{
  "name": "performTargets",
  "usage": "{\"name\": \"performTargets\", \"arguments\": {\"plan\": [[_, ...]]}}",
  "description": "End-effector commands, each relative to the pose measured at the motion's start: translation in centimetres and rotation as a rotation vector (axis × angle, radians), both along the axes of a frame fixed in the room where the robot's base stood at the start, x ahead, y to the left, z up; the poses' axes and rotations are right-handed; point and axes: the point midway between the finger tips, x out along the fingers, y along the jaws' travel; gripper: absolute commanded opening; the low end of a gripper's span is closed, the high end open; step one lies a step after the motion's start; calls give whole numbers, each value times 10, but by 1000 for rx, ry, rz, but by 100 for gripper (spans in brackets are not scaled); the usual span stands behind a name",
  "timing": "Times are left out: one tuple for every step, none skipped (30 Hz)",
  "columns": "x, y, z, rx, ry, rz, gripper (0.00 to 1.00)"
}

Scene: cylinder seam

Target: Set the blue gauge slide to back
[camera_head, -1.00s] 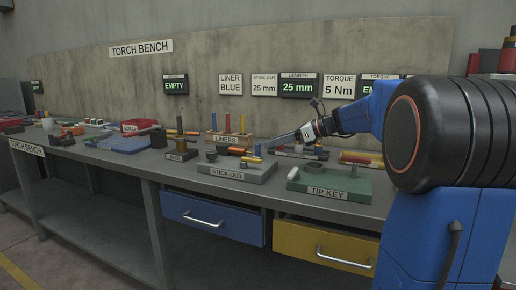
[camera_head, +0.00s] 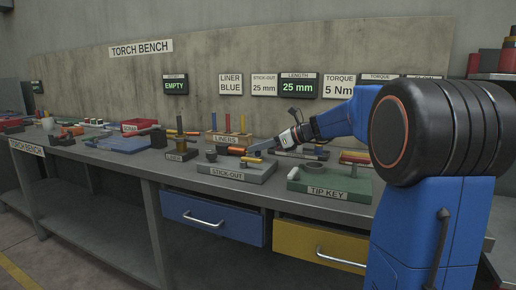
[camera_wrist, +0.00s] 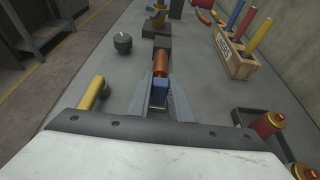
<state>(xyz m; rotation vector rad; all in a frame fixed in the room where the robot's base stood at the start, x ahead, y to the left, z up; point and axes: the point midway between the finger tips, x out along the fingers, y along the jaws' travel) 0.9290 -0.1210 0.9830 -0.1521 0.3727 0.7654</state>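In the wrist view, a small blue block (camera_wrist: 159,93), which looks like the gauge slide, lies between the two fingers of my gripper (camera_wrist: 160,82). A copper-orange cylinder (camera_wrist: 160,63) is in line just beyond it. The fingers stand on both sides of the blue block with narrow gaps showing, and look open. Whether they reach down to its height is unclear. In the head view the slide is hidden by the gripper.
The liners rack (camera_head: 226,140) with upright coloured rods stands behind the gauge and shows in the wrist view (camera_wrist: 232,55). The green tip key block (camera_head: 330,184) is at right. In the wrist view, a dark knob (camera_wrist: 123,43) and yellow cylinder (camera_wrist: 90,93) are left.

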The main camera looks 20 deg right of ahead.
Motion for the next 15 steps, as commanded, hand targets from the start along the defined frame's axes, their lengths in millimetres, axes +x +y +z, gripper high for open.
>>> {"name": "performTargets", "arguments": {"plan": [[0,0,0,0,0,0,0],[0,0,0,0,0,0,0],[0,0,0,0,0,0,0],[0,0,0,0,0,0,0],[0,0,0,0,0,0,0],[-1,-1,0,0,0,0,0],[-1,-1,0,0,0,-1,0],[-2,-2,0,0,0,-1,0],[-4,-4,0,-1,-1,-2,0],[-6,-6,0,-1,-1,-2,0],[-8,-8,0,-1,-1,-2,0],[-11,-12,0,0,0,-2,0],[-14,-15,0,-1,1,-2,0],[-17,-18,0,0,1,-4,0],[-22,-23,0,0,1,-4,0]]}}
